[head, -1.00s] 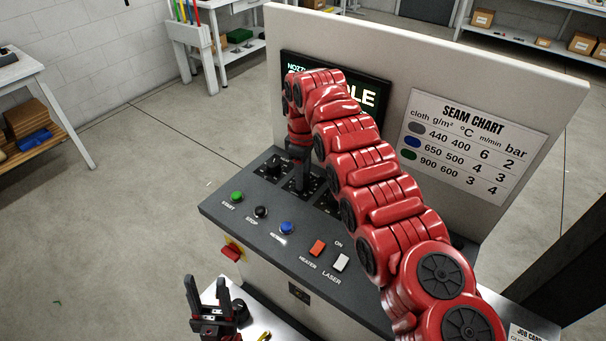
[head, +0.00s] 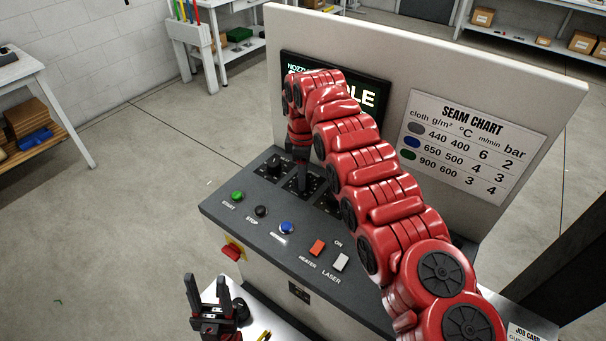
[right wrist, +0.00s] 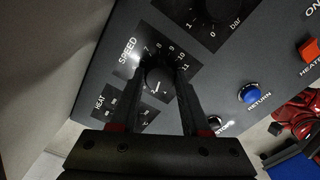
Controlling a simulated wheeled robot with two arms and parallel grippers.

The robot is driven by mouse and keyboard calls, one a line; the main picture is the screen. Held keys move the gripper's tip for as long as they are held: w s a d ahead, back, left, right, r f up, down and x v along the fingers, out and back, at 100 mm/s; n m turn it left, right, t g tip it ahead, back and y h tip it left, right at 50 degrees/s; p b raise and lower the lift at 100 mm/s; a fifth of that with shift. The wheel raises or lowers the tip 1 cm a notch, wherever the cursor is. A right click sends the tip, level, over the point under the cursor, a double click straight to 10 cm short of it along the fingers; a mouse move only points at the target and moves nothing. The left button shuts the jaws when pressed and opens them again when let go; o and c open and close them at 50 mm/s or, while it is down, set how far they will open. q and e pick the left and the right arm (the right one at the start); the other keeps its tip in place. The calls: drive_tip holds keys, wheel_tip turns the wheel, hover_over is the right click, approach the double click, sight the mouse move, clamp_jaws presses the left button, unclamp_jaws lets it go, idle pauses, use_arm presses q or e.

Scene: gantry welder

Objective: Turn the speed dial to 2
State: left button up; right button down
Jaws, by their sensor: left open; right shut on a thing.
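The speed dial (right wrist: 155,88) is a dark round knob on a black plate marked SPEED in the right wrist view. Numbers from 7 to 11 are readable around its visible edge; lower numbers, including 2, are not readable. A small white mark shows on the knob, but I cannot tell which number it points to. My right gripper (right wrist: 160,76) has its fingers on both sides of the dial, shut on it. My left gripper (head: 207,284) is open and empty, low in front of the console.
The console (head: 225,212) has green start, black stop and blue return buttons, plus heater and laser switches. A heat dial (head: 274,165) sits left of my right gripper. A seam chart (head: 465,145) hangs on the back panel. My right arm partly covers the display (head: 375,95).

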drive_tip(key=shift+c, duration=1.9)
unclamp_jaws()
wheel_tip(320, 180, up, 3)
drive_tip(key=shift+a+r, duration=0.1)
drive_tip(key=shift+a, duration=0.05)
wheel_tip(320, 180, up, 14)
drive_tip(key=p, duration=1.3)
drive_tip(key=shift+p, duration=0.4)
drive_tip(key=shift+r, duration=0.1)
